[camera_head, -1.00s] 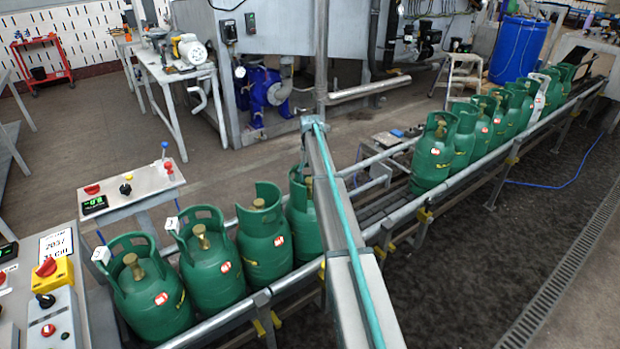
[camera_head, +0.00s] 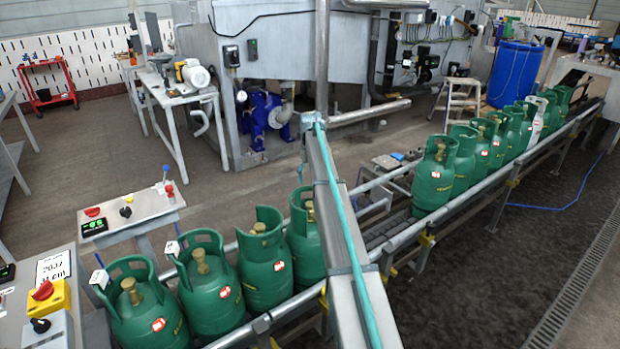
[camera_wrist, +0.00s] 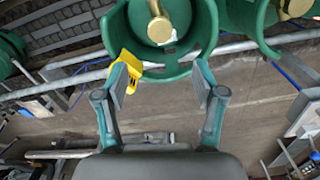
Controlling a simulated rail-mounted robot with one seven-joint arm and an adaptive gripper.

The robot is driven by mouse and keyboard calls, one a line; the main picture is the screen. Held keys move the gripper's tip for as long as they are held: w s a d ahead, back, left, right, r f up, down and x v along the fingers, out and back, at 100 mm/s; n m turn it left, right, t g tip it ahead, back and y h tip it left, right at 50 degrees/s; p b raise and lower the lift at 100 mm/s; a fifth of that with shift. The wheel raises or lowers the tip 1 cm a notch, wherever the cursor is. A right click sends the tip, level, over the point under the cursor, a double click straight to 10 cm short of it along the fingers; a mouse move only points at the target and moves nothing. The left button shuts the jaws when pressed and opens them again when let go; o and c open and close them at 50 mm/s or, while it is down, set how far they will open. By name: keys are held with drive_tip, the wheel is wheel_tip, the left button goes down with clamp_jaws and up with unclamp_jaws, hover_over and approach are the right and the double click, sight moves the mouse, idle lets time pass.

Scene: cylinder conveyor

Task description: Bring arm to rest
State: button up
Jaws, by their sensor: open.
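A green gas cylinder (camera_wrist: 207,22) with a brass valve lies just beyond the fingertips. In the head view I cannot make out my gripper. Green cylinders stand upright on the conveyor, in a near group (camera_head: 152,318) and a far group (camera_head: 432,187). The part of the conveyor between the groups is partly hidden.
A metal rail (camera_head: 470,205) runs along the conveyor's side. A control panel (camera_head: 130,215) and a yellow-based red button (camera_head: 45,292) stand at the left. A blue barrel (camera_head: 515,75) stands at the back right. Open floor (camera_head: 480,270) lies right of the conveyor.

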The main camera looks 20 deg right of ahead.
drive_tip(key=s+a+f+m+g, duration=0.1)
drive_tip(key=s+a+f, duration=0.5)
drive_tip(key=s+f, duration=0.55)
drive_tip(key=s+a+f+m+g+b, duration=0.1)
drive_tip(key=s+a+f+m, duration=0.1)
drive_tip(key=s+a+f, duration=0.7)
drive_tip(key=s+a+f+m+g, duration=0.1)
drive_tip(key=s+a+f, duration=0.3)
drive_tip(key=s+f, duration=1)
drive_tip(key=s+a+f+n+g, duration=0.1)
drive_tip(key=s+a+f, duration=0.1)
drive_tip(key=s, duration=1)
drive_tip(key=s+a+f+n+g, duration=0.1)
drive_tip(key=s+a+f, duration=0.2)
drive_tip(key=s, duration=0.9)
drive_tip(key=s+a+f+n+g+p, duration=0.1)
drive_tip(key=s+f, duration=0.3)
drive_tip(key=s, duration=0.9)
drive_tip(key=shift+a+f+n+g, duration=0.4)
drive_tip(key=shift+a+n, duration=0.1)
drive_tip(key=shift+a, duration=0.4)
